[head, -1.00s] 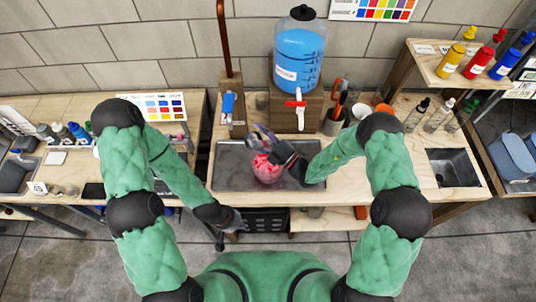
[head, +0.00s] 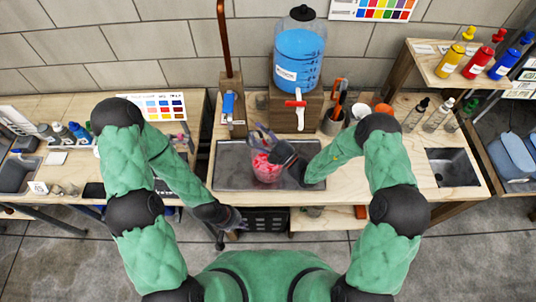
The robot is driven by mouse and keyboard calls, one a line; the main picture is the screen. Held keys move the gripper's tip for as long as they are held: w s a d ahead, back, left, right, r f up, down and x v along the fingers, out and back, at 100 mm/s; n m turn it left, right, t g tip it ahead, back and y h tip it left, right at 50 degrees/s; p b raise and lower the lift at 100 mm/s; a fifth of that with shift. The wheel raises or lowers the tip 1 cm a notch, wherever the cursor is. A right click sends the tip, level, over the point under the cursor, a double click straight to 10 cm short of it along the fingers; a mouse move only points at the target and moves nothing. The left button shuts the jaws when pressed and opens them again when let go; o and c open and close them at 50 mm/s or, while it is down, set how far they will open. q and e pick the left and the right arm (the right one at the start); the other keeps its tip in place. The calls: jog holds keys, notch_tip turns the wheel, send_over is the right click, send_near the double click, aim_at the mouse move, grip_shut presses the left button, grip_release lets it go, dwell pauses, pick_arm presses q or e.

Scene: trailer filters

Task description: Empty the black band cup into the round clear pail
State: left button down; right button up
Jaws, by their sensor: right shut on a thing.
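A round clear pail (head: 267,174) with red contents stands in the grey tray in the middle of the bench. My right gripper (head: 266,143) reaches in from the right, just above the pail's rim. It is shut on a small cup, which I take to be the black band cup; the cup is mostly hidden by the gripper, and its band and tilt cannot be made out. My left gripper (head: 230,220) hangs low near the bench's front edge, away from the pail. Its fingers are too small and dark to read.
The grey tray (head: 228,178) has free room left of the pail. Behind it stands a blue dispenser (head: 299,62) with a red-and-white tap (head: 296,103). A brush holder (head: 332,122) and dropper bottles (head: 415,115) stand to the right. A small metal basin (head: 455,167) is at far right.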

dwell(0.5)
jog(key=n+b, duration=0.1)
jog(key=n, duration=0.1)
jog(key=s+a+f+n+g+b, duration=0.1)
jog(key=n+b, duration=0.1)
jog(key=f+n+g+b, duration=0.1)
jog(key=n+b, duration=0.1)
jog(key=shift+s+a+n, duration=0.15)
jog(key=shift+a+n, duration=0.15)
jog(key=shift+a, duration=0.1)
jog(key=shift+g, duration=0.3)
